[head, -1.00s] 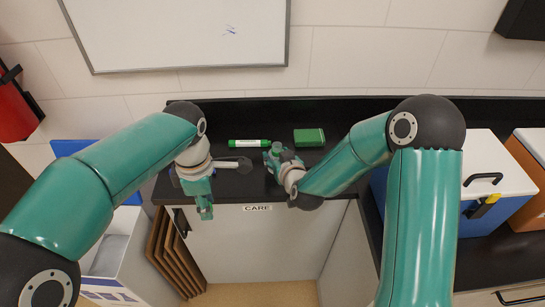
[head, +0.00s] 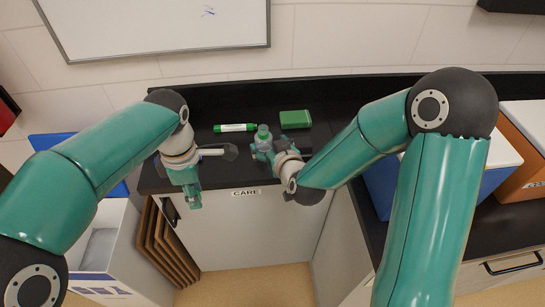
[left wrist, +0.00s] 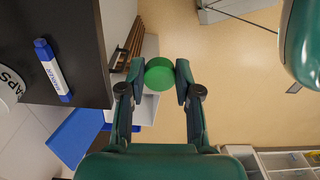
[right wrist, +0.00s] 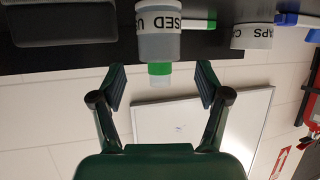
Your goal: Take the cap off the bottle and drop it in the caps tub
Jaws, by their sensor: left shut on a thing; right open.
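My left gripper (head: 195,200) is shut on the round green cap, held off the counter's front edge; the cap (left wrist: 158,76) shows between its fingertips in the left wrist view. My right gripper (head: 260,152) is open at the bottle (head: 263,131). In the right wrist view, which is upside down, the bottle's green-and-clear neck (right wrist: 160,72) lies between and beyond the open fingers, without a cap. A grey body with a USED label (right wrist: 158,38) adjoins it. The caps tub (right wrist: 252,37) stands to the bottle's left in the head view; its label edge shows in the left wrist view (left wrist: 10,86).
A green marker (head: 235,128) and a green box (head: 295,119) lie at the back of the black counter. A blue marker (left wrist: 52,70) lies near the caps tub. A blue-and-white cooler (head: 385,185) stands at right. A white bin (head: 105,250) is below left.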

